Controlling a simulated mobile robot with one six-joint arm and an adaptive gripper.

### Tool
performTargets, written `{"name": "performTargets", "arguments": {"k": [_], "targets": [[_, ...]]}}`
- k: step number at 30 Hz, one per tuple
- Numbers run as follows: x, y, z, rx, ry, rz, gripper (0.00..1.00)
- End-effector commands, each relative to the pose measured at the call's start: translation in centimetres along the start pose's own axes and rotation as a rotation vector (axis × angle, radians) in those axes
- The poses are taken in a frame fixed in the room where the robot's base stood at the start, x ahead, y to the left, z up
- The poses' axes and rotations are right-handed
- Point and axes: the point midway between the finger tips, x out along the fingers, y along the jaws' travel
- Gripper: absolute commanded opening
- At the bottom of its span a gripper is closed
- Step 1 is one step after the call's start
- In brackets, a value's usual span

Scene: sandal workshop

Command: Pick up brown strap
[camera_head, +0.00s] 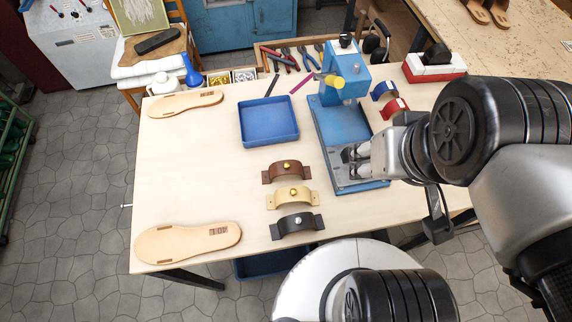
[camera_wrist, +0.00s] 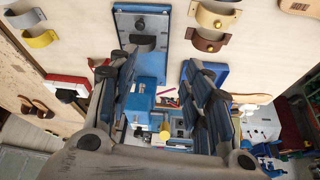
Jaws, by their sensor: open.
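The brown strap (camera_head: 287,171) is a curved band with a brass stud, lying arched on the table left of the blue press. It is the farthest of three straps in a column, beyond a tan strap (camera_head: 292,197) and a black strap (camera_head: 298,226). It also shows in the wrist view (camera_wrist: 208,41), at upper right, beside the tan strap. My gripper (camera_head: 351,162) is open and empty. In the head view it is over the near part of the press base, to the right of the brown strap and apart from it.
The blue press (camera_head: 345,75) stands upright behind my gripper. An empty blue tray (camera_head: 268,122) lies beyond the brown strap. Blue (camera_head: 384,90) and red (camera_head: 394,108) straps lie right of the press. Soles (camera_head: 188,243) lie at left, with clear table between them and the straps.

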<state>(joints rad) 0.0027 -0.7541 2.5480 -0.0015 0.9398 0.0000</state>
Motion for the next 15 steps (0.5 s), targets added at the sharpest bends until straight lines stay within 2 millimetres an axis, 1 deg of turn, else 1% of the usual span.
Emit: {"name": "performTargets", "arguments": {"k": [7,10,13,15], "targets": [[0.0,0.0,0.0,0.000,0.000,0.000,0.45],[0.0,-0.1,-0.1,-0.008,-0.003,-0.001,0.43],[0.0,-0.5,-0.8,-0.076,-0.023,-0.009,0.43],[0.1,-1.1,-1.9,-0.178,-0.050,-0.022,0.43]]}}
